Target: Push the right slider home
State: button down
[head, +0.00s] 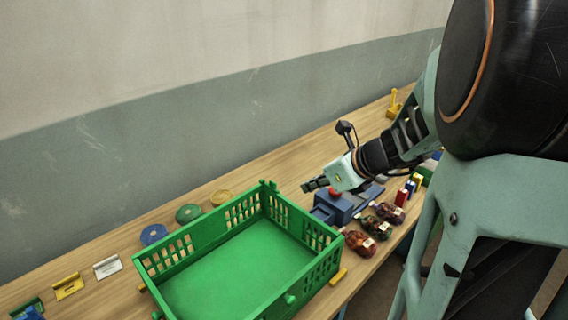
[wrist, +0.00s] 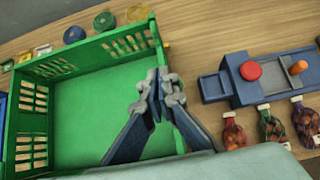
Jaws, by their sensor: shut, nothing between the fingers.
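My gripper (head: 313,185) is shut and empty, fingers pointing left, near the crate's right end in the head view. In the wrist view its fingertips (wrist: 160,82) appear over the right wall of the green crate (head: 215,235). I cannot tell for sure which part is the right slider. The blue device (wrist: 236,92) right of the crate has a red button (wrist: 250,70) and an orange knob (wrist: 298,67). In the head view my gripper partly covers this device.
Three filled net sacks (head: 359,243) lie along the table's front edge. Coloured discs (head: 188,213) lie behind the crate. Yellow and white holders (head: 68,287) stand at left. A yellow stamp-like object (head: 394,103) stands at the far end. The crate is empty.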

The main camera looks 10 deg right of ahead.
aim_at(275, 183)
jog(key=x, duration=0.7)
jog(key=shift+w+a+f+b, duration=0.15)
jog(key=shift+f+b, duration=0.15)
jog(key=shift+b, duration=0.05)
jog(key=shift+w+a+r+p, duration=0.1)
jog(key=shift+w+a+p, duration=0.2)
jog(key=shift+w, duration=0.25)
jog(key=shift+w+a+p, duration=0.15)
jog(key=shift+w+a, duration=0.2)
jog(key=shift+w, duration=0.2)
jog(key=shift+w+a, duration=0.35)
jog(key=shift+w, duration=0.3)
jog(key=shift+w+a+p, duration=0.15)
jog(key=shift+w+a, duration=0.15)
jog(key=shift+w, duration=0.2)
jog(key=shift+w+a+p, duration=0.15)
jog(key=shift+w+a, duration=0.15)
jog(key=shift+w, duration=0.2)
jog(key=shift+s, duration=0.1)
jog(key=shift+d, duration=0.1)
